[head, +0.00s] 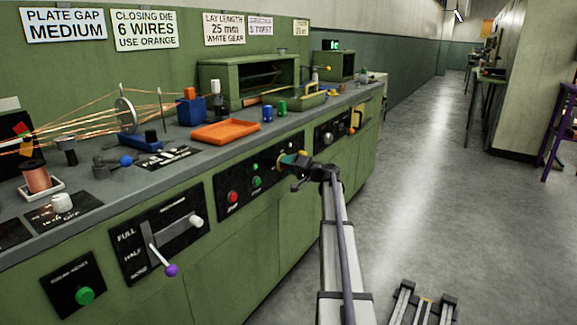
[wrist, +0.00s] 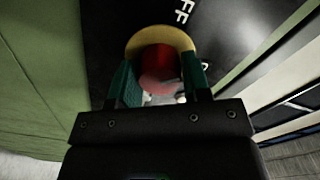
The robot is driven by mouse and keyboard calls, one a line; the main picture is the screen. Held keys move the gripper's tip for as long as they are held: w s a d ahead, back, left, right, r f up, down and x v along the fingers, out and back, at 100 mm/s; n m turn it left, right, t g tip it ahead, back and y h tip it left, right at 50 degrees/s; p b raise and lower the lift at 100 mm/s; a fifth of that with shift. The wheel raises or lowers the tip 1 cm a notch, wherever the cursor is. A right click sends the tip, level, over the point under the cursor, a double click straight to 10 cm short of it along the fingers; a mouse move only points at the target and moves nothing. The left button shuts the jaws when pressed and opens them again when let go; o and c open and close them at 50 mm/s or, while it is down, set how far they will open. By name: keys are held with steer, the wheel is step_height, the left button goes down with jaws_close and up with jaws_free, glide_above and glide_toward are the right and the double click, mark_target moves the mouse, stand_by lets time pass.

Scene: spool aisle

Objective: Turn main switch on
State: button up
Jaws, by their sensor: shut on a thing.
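The main switch shows in the wrist view as a red knob (wrist: 160,62) in front of a round yellow plate (wrist: 160,34) on a black panel. White letters reading "FF" are printed beside it. My gripper (wrist: 160,80) has its two teal fingers on either side of the red knob and is shut on it. In the head view my gripper (head: 291,160) is at the right end of the black panel (head: 246,170) on the green bench front, and it hides most of the switch there.
The same panel bears a red button (head: 232,197) and green buttons (head: 256,182) left of my gripper. Another black panel (head: 331,130) is to the right. A purple-tipped lever (head: 171,270) sticks out at lower left. An orange tray (head: 225,131) lies on the bench top. The aisle floor (head: 430,190) at right is clear.

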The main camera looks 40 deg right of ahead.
steer(key=m, duration=0.4)
steer(key=shift+m, duration=2.2)
steer(key=o, duration=0.9)
steer(key=v, duration=1)
steer(key=shift+s+d, duration=0.2)
steer(key=shift+s, duration=0.15)
